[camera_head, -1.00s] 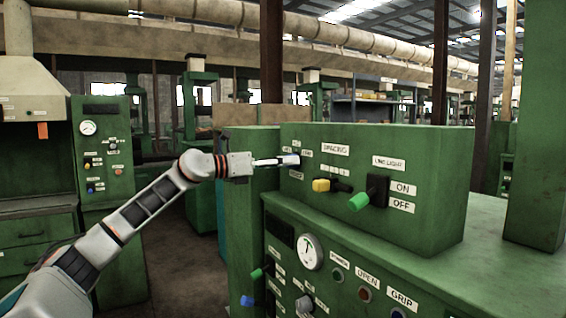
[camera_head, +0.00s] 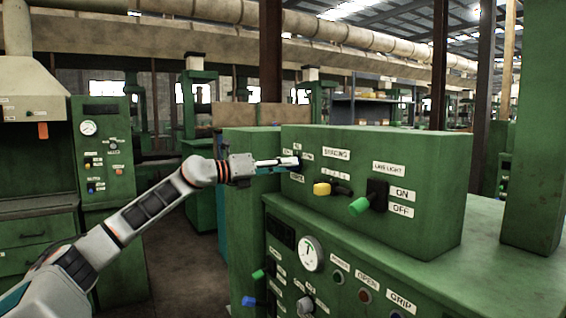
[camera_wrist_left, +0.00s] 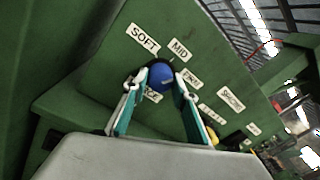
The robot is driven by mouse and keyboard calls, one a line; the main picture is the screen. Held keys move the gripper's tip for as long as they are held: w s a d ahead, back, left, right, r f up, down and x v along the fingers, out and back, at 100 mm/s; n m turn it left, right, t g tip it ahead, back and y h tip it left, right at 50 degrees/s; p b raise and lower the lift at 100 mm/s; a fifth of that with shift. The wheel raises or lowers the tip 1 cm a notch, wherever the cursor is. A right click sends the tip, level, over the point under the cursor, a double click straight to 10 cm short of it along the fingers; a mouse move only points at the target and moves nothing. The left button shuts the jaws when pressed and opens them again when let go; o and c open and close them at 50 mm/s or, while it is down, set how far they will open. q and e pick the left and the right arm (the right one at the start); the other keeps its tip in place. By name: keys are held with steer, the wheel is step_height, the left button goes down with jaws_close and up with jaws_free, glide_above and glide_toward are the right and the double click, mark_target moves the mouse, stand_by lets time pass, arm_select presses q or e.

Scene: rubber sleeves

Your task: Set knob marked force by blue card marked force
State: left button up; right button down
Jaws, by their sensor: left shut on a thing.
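The force knob is a round blue knob (camera_wrist_left: 160,77) on the green box (camera_head: 420,150), at the left end of its front face. White plates SOFT (camera_wrist_left: 143,37), MID (camera_wrist_left: 179,50) and FIRM (camera_wrist_left: 191,78) stand around it in the left wrist view. A FORCE plate (camera_head: 297,178) sits below it, partly hidden in the left wrist view. My left gripper (camera_head: 293,162) is shut on the knob, one finger on each side; its fingers also show in the left wrist view (camera_wrist_left: 158,98). The knob's pointing direction is hard to tell. I see no blue card. My right gripper is not in view.
Right of the knob are a yellow knob (camera_head: 321,189) under SPACING and a green-tipped lever (camera_head: 359,206) by ON and OFF. A gauge (camera_head: 309,254) and several buttons are on the lower panel. Another green machine (camera_head: 105,160) stands at the left, with open floor between.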

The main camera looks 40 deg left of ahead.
arm_select(q)
steer(key=shift+n+t+p, duration=0.4)
steer(key=shift+n+p, duration=1.9)
steer(key=shift+n, duration=1.3)
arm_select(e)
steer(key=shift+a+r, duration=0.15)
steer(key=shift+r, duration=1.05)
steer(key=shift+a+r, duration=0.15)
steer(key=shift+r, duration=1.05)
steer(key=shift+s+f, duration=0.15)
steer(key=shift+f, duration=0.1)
arm_select(q)
steer(key=o, duration=1.1)
steer(key=shift+v, duration=6.05)
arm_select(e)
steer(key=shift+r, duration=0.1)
